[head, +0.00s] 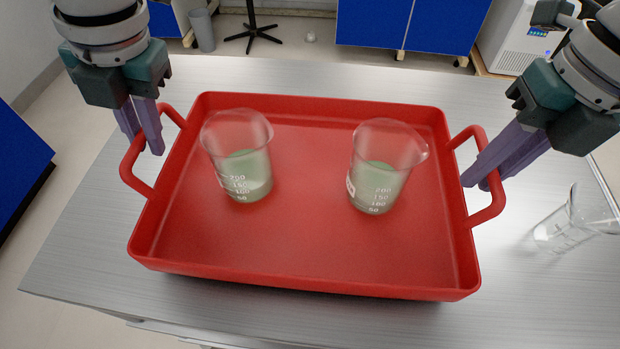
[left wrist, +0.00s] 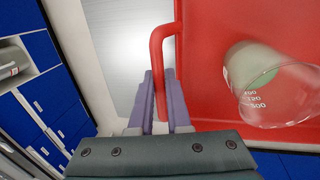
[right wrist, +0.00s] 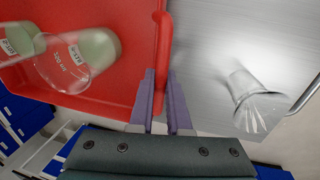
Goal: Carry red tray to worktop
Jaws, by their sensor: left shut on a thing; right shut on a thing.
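The red tray (head: 310,270) is over a metal worktop (head: 80,260) in the head view, with a dark shadow under its front edge. Two glass beakers (head: 239,165) (head: 380,175) with pale green liquid stand upright in it. My left gripper (head: 155,148) is shut on the tray's left handle, which also shows in the left wrist view (left wrist: 158,60). My right gripper (head: 474,184) is shut on the right handle, also seen in the right wrist view (right wrist: 162,55). Whether the tray touches the worktop is hard to tell.
An empty glass beaker (head: 575,222) is on the worktop to the right of the tray, close to the right handle. Blue cabinets (head: 405,25), a white machine (head: 520,40), a grey bin (head: 202,30) and a stool base (head: 252,32) are beyond the worktop.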

